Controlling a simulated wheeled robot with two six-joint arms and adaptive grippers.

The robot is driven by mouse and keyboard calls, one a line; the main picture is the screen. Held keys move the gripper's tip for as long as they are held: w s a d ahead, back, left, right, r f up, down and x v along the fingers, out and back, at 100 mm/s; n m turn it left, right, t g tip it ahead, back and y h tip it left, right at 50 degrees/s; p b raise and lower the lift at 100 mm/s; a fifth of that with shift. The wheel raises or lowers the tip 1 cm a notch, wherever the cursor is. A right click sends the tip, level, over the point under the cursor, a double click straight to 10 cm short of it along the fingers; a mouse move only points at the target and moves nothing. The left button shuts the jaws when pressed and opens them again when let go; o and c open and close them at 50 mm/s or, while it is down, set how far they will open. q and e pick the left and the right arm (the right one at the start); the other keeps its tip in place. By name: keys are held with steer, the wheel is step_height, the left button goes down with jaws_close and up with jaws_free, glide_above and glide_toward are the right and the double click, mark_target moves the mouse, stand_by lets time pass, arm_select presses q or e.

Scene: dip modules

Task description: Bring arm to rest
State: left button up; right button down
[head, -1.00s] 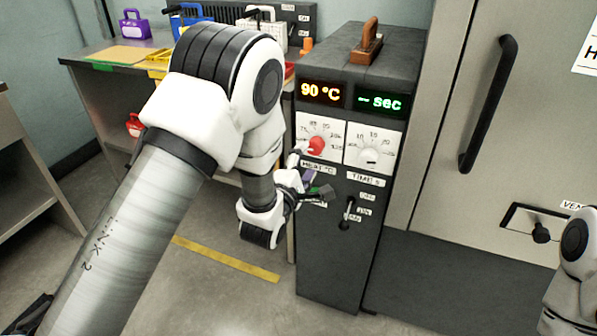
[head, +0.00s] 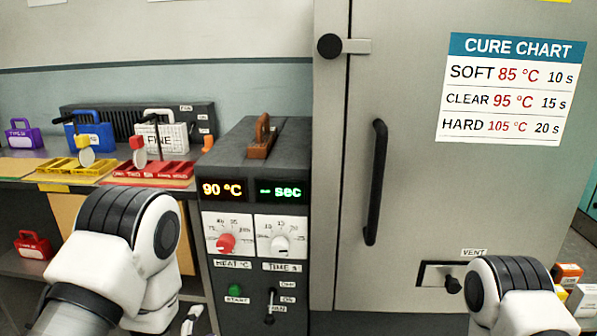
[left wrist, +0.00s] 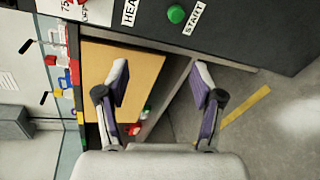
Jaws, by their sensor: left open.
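My left gripper (left wrist: 160,95) is open and empty in the left wrist view, its two purple-lined fingers spread apart below the front of the dark control cabinet. In the head view my left arm (head: 125,235) is folded low at the left, in front of the bench, and its fingers are mostly out of frame. My right arm (head: 515,290) shows only its white joint at the lower right; its gripper is not visible. The cabinet (head: 255,165) reads 90 °C and "-- sec", with a red heat knob (head: 226,243), a white time knob (head: 280,244) and a green start button (head: 235,290).
A large grey oven door (head: 410,190) with a black handle (head: 376,182) stands right of the cabinet. A cure chart (head: 507,90) hangs on it. The bench at left holds yellow (head: 75,170) and red trays (head: 150,172). Small boxes (head: 568,275) sit at far right.

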arm_select(q)
steer(key=s+a+f+m+g, duration=0.3)
steer(key=s+f+m+g, duration=0.95)
steer(key=s+f, duration=1.05)
steer(key=s+r+m+g, duration=0.1)
steer(key=s+m+g, duration=0.2)
steer(key=s+m, duration=0.4)
step_height(320, 180, up, 18)
steer(key=m+p, duration=0.1)
steer(key=p, duration=1.6)
steer(key=shift+d+m+p, duration=0.35)
steer(key=shift+d+p, duration=0.05)
steer(key=shift+f, duration=0.1)
